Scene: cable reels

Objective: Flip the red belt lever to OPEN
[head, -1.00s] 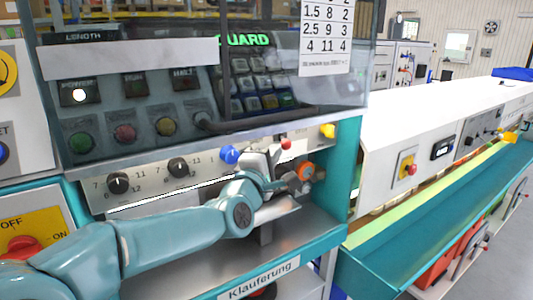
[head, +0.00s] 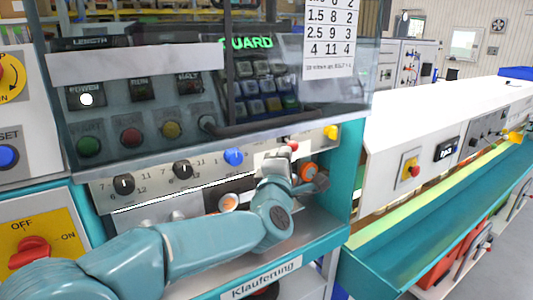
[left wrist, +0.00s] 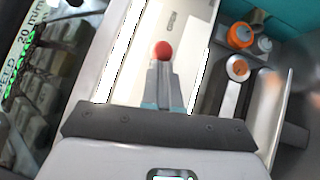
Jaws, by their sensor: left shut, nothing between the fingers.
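The red belt lever shows as a small red ball knob (head: 293,146) on the pale control strip below the guard window. In the left wrist view the red knob (left wrist: 162,50) sits right at my closed fingertips, with a small label, perhaps OPEN (left wrist: 172,20), beyond it. My left gripper (head: 285,152) is shut and empty, pointing at the strip; its fingers (left wrist: 163,68) show in the wrist view. I cannot tell whether the tips touch the knob. The lever's shaft is hidden behind the fingers. My right gripper is not in view.
On the strip are black dials (head: 182,170), a blue knob (head: 233,157) and a yellow knob (head: 331,132). An orange knob (head: 308,172) is close to my wrist. The guard window (head: 130,110) hangs above; a teal shelf (head: 310,238) lies below.

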